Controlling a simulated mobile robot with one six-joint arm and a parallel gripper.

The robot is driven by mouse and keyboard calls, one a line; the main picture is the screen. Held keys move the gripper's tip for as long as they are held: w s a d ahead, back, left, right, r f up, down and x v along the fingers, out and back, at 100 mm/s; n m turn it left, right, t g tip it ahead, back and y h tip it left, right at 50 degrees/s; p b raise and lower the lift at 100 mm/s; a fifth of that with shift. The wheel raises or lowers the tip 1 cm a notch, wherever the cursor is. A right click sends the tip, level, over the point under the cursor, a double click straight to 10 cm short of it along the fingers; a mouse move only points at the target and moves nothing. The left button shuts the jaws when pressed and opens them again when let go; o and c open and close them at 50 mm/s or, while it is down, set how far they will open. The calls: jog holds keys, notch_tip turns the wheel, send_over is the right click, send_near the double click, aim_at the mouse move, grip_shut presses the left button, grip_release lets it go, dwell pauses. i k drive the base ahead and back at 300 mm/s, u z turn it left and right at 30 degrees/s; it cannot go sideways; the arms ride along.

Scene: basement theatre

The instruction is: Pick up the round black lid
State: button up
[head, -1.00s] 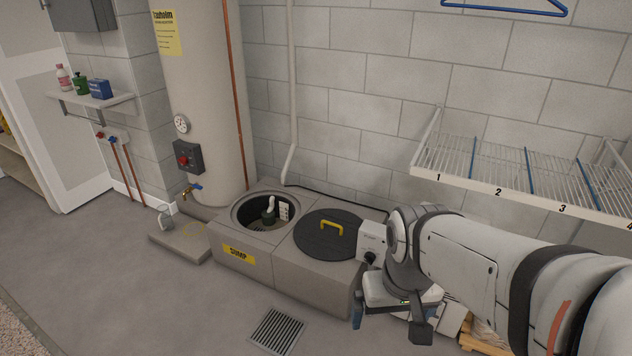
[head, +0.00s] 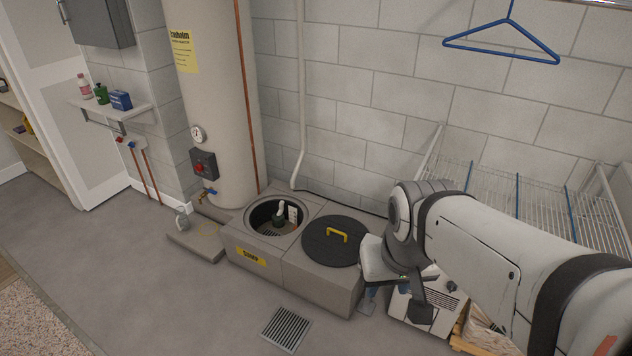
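The round black lid (head: 335,242) lies flat on the right part of the grey sump box (head: 312,283). It has a yellow handle (head: 337,235) on top. My gripper (head: 392,301) hangs at the end of my arm, to the right of the lid and apart from it. Two dark finger parts show, spread apart, with nothing seen between them. My wrist hides a little of what stands right of the box.
The open round sump pit (head: 273,217) is left of the lid, with a pump inside. A tall beige tank (head: 215,110) stands behind. A wire shelf (head: 510,200) is on the right wall. A floor grate (head: 286,328) lies in front; the floor at left is clear.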

aim_at(330, 240)
jog(key=u, duration=1.6)
jog(key=i, duration=2.1)
jog(key=z, duration=3)
jog(key=i, duration=1)
jog(key=z, duration=0.05)
